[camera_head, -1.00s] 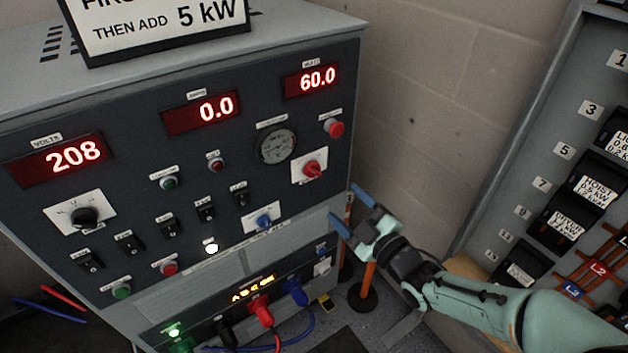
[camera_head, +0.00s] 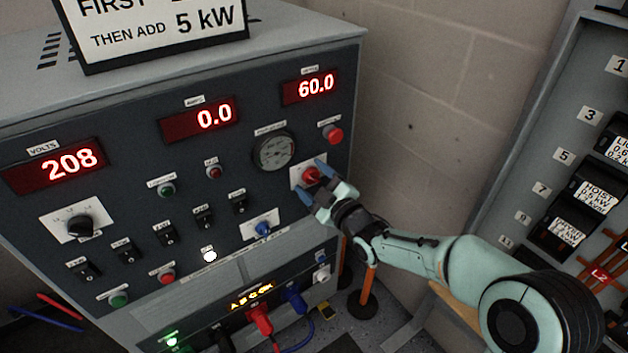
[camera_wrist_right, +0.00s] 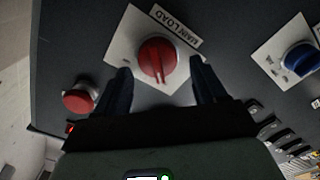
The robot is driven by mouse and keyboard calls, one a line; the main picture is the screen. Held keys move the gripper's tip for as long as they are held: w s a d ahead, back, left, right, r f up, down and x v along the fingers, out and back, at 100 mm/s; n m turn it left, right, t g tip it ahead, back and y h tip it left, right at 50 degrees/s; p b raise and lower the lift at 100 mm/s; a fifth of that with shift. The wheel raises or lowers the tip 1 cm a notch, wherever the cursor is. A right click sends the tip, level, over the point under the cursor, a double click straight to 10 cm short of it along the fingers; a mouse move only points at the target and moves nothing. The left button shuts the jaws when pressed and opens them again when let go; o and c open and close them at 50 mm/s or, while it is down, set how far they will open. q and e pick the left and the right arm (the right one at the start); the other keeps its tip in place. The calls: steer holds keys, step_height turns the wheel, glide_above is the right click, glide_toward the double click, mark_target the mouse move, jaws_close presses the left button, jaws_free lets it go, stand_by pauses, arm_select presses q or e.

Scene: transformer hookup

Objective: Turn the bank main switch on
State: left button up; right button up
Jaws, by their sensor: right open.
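The load bank is a grey cabinet with a dark control panel (camera_head: 130,215). Its main switch is a red rotary knob (camera_head: 311,175) on a white plate at the panel's right side. In the right wrist view the red knob (camera_wrist_right: 157,60) sits beside a label reading "MAIN LOAD". My right gripper (camera_head: 311,178) is open in front of the knob, one finger to each side of it. In the wrist view the fingertips (camera_wrist_right: 160,75) appear on both sides of the knob, with gaps showing. My left gripper is not in view.
A red push button (camera_head: 332,134) is just above the knob, and a blue knob (camera_head: 263,229) is below left. A round gauge (camera_head: 275,151) is up left. Red displays read 208, 0.0 and 60.0. A breaker panel (camera_head: 555,130) stands at the right.

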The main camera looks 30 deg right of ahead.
steer(key=c, duration=1)
steer(key=shift+c, duration=0.2)
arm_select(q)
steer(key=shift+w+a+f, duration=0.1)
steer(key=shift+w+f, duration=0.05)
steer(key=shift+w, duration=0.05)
arm_select(e)
steer(key=shift+m, duration=0.5)
steer(key=shift+d+m+b, duration=0.15)
steer(key=shift+m+b, duration=0.25)
steer(key=shift+m, duration=0.6)
steer(key=m, duration=0.3)
steer(key=shift+d+r+m, duration=0.1)
steer(key=shift+d+m, duration=0.1)
steer(key=shift+m, duration=0.1)
steer(key=m, duration=0.4)
steer(key=shift+d+m, duration=0.25)
steer(key=shift+m, duration=0.05)
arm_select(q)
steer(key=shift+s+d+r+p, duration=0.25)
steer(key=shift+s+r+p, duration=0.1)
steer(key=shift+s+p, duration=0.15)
arm_select(e)
steer(key=m, duration=0.5)
steer(key=shift+d, duration=0.3)
steer(key=shift+m, duration=0.3)
